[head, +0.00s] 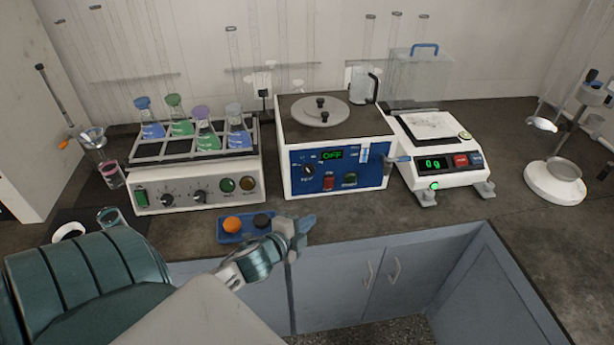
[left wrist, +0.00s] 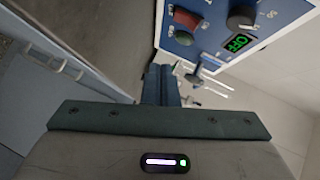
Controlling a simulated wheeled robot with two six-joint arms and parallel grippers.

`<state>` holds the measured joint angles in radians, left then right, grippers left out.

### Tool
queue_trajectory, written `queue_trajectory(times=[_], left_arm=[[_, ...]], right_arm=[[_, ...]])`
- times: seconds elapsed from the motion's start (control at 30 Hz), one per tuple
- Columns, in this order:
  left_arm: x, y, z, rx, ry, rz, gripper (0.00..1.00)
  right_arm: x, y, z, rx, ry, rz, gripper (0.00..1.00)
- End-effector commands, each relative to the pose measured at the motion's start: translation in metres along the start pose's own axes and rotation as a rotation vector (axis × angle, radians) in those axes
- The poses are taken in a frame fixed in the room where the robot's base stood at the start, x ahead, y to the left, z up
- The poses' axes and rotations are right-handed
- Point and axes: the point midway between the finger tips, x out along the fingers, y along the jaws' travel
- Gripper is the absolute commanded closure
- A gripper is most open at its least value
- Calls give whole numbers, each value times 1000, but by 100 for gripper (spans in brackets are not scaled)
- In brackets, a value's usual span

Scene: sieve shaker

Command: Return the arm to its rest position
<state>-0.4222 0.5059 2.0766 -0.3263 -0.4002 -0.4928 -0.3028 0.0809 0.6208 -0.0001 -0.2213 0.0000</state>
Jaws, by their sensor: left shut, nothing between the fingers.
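My left gripper (head: 305,222) is shut and empty in the head view. It is in front of the bench edge, just right of a small blue tray. In the left wrist view its closed fingers (left wrist: 161,85) point toward a blue control panel (left wrist: 215,35). That panel belongs to the white and blue sieve shaker (head: 336,165), which stands behind the gripper in the head view with its display reading OFF. The gripper appears apart from the shaker. My right gripper is not in view.
The blue tray (head: 233,237) holds an orange and a dark round item. A flask shaker (head: 195,192) with several flasks stands left. A balance (head: 440,178) reading 0 g stands right. Grey cabinets (head: 345,280) lie below the bench edge. The bench at far right has free room.

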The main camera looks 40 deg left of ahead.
Motion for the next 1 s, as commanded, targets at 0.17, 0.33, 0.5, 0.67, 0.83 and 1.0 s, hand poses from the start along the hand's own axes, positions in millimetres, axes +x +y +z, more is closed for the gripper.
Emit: queue_trajectory(times=[0.17,0.33,0.5,0.67,0.83,1.0], left_arm=[[0,0,0,0,0,0,100],[0,0,0,0,0,0,100],[-7,7,-1,-76,-49,32,100],[-38,36,-5,-341,-226,161,100],[-88,72,-18,-641,-443,334,100],[-127,93,-32,-815,-589,456,100]], right_arm=[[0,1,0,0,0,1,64],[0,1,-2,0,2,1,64],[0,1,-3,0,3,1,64],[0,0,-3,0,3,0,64],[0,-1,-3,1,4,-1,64],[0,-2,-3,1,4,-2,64]])
